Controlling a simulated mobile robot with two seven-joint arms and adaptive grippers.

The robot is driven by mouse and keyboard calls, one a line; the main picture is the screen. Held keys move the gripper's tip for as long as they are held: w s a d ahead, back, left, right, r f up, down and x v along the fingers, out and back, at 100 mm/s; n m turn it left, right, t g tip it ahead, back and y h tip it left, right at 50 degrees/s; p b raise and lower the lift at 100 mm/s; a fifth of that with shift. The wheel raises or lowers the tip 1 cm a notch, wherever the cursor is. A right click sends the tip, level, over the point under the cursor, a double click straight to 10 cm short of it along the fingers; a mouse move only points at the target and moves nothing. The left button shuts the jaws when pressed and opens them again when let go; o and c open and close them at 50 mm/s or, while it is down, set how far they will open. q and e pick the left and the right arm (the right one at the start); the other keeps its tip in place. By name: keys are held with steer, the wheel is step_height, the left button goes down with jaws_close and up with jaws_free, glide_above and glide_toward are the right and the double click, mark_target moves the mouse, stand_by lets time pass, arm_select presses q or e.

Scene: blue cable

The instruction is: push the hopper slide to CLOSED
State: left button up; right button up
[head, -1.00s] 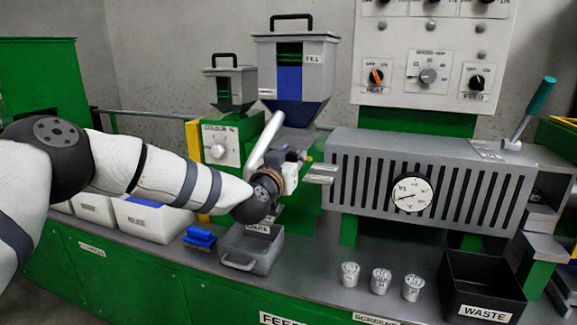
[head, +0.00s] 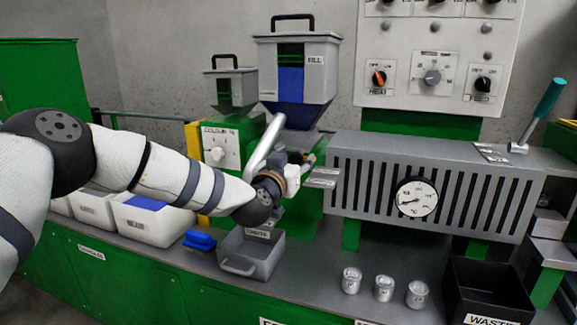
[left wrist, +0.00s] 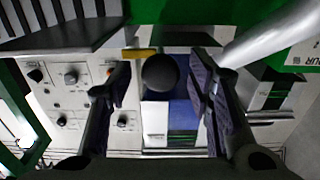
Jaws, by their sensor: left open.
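The large grey hopper (head: 291,65), with a FILL label and a blue window, stands at the back centre of the head view. Its slide is mostly hidden there by my left gripper (head: 300,165), which is below the hopper. In the left wrist view, a dark round knob (left wrist: 160,73), apparently the slide's handle, shows between the two spread fingers of my left gripper (left wrist: 160,85). The fingers are open and I see a gap on both sides of the knob. I cannot tell contact or the slide's position. My right gripper is out of view.
A slanted silver tube (head: 264,143) passes close to the left gripper. Small metal plates (head: 323,177) and the slotted grey housing (head: 432,185) lie to its right. A grey bin (head: 250,265) is below. Metal cups (head: 383,288) and a black waste box (head: 487,278) stand at front right.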

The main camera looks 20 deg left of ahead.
arm_select(q)
steer(key=s, duration=1)
steer(key=shift+s+a, duration=0.2)
steer(key=shift+s, duration=0.1)
steer(key=s+d+f+g+h+p, duration=0.15)
steer(key=s+f+g, duration=0.35)
steer(key=s+f, duration=0.75)
steer(key=s+d+f+g+h, duration=0.1)
steer(key=s+d+f+g, duration=0.2)
steer(key=s+f+g, duration=0.9)
steer(key=s+a+f+g+y, duration=0.1)
steer(key=s+a+f, duration=0.1)
steer(key=s, duration=0.7)
steer(key=s+a+f+g+y+p, duration=0.1)
steer(key=s+f, duration=0.4)
steer(key=s, duration=0.5)
steer(key=s+a+f+g+y, duration=0.1)
steer(key=s+a+f, duration=0.2)
steer(key=s, duration=0.7)
steer(key=shift+s+a+f+n+p, duration=0.3)
steer(key=shift+a+n+p, duration=0.1)
steer(key=shift+a, duration=0.2)
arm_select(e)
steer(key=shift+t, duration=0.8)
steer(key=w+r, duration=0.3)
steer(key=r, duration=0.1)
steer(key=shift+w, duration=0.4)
